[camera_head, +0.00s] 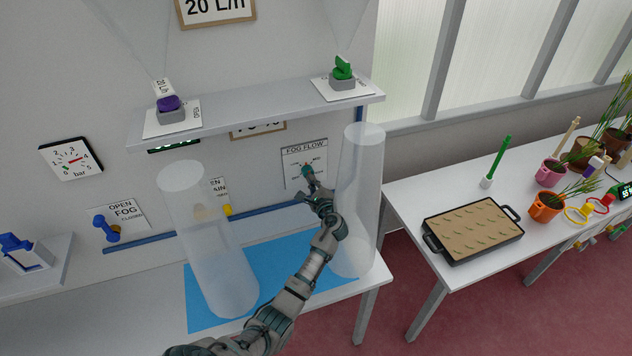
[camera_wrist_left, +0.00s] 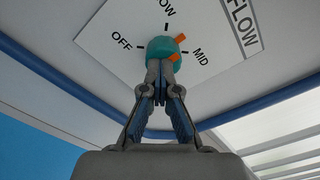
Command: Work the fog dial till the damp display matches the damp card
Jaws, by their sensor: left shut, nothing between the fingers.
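The fog dial (camera_head: 307,169) is a teal knob on the white FOG FLOW plate (camera_head: 291,154). In the left wrist view the dial (camera_wrist_left: 160,48) has an orange pointer (camera_wrist_left: 180,38) aimed between LOW and MID. My left gripper (camera_head: 310,181) is shut and empty, its fingertips (camera_wrist_left: 162,68) right at the dial's near side; I cannot tell whether they touch. A framed card with a percent figure (camera_head: 258,131), likely the damp card, is partly covered by the shelf. A dark display with green digits (camera_head: 174,145), likely the damp display, is mostly covered by the shelf, its reading hidden. My right gripper is out of view.
Two clear cylinders (camera_head: 213,245) and (camera_head: 361,190) stand either side of my left forearm. The shelf (camera_head: 260,112) juts out above. An OPEN FOG lever (camera_head: 106,229) and a bar gauge (camera_head: 71,158) are on the left wall. A tray (camera_head: 472,229) lies on the right table.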

